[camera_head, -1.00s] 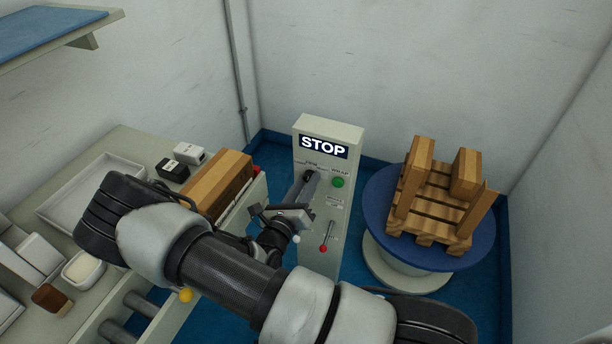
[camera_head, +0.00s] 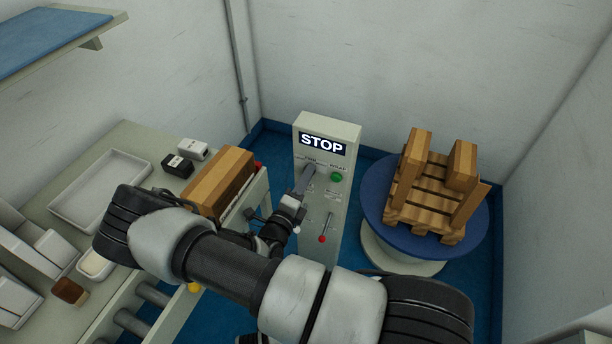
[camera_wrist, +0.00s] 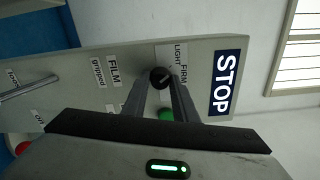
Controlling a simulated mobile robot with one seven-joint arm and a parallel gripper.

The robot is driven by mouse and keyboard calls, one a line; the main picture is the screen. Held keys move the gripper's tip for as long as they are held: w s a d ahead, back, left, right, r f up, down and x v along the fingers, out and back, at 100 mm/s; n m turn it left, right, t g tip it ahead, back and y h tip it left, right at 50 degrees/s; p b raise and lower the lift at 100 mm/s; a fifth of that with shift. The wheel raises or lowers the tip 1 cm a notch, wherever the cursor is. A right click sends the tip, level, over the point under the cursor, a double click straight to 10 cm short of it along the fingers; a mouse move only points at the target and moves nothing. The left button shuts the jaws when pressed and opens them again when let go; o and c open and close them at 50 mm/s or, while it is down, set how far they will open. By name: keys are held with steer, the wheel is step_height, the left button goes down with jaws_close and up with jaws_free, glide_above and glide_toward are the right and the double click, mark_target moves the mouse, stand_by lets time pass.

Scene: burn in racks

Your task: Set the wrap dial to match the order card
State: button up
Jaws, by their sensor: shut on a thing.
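A grey control cabinet (camera_head: 318,240) with a STOP display stands in the middle of the head view. The round black dial (camera_wrist: 160,77) sits on its face, beside labels reading LIGHT and FIRM. A pale mark on the dial slants toward the labels. My gripper (camera_wrist: 161,88) has its two fingers on either side of the dial and is shut on it. In the head view, my gripper (camera_head: 306,172) reaches the panel below the display and hides the dial. No order card can be made out.
A turntable (camera_head: 376,212) with a wooden pallet stands right. A bench (camera_head: 125,140) with a tray and wooden block is left.

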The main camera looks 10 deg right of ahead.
steer(key=shift+n, duration=0.5)
steer(key=o, duration=1)
steer(key=shift+o, duration=0.2)
steer(key=v, duration=1.7)
steer(key=shift+s+a+p, duration=0.15)
steer(key=shift+p, duration=0.15)
steer(key=shift+s, duration=0.1)
